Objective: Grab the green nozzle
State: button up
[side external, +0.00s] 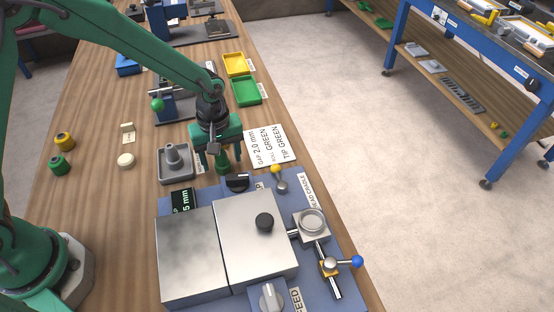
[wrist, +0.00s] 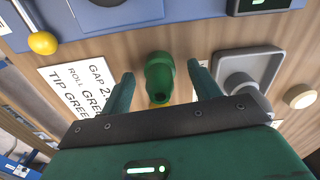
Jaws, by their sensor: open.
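The green nozzle (wrist: 159,72) stands on the wooden table, seen from above in the wrist view between the two fingers of my gripper (wrist: 161,72). A gap shows on both sides of it, so the fingers do not appear to touch it. In the side view, my open gripper (side external: 226,160) points down over the table just behind the machine. The green nozzle (side external: 222,168) shows there low by the fingers and is partly hidden by them.
A grey tray with a grey stepped piece (side external: 174,158) stands close on the left. A printed card reading TIP GREEN (side external: 271,146) lies on the right. The machine (side external: 258,235) with its black knob and yellow-tipped lever (side external: 276,170) is in front. Yellow (side external: 236,64) and green (side external: 246,90) bins stand behind.

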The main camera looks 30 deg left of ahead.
jog(key=shift+c, duration=0.2)
jog(key=c, duration=1)
jog(key=shift+c, duration=0.2)
jog(key=shift+r, duration=0.15)
jog(key=shift+r, duration=4.9)
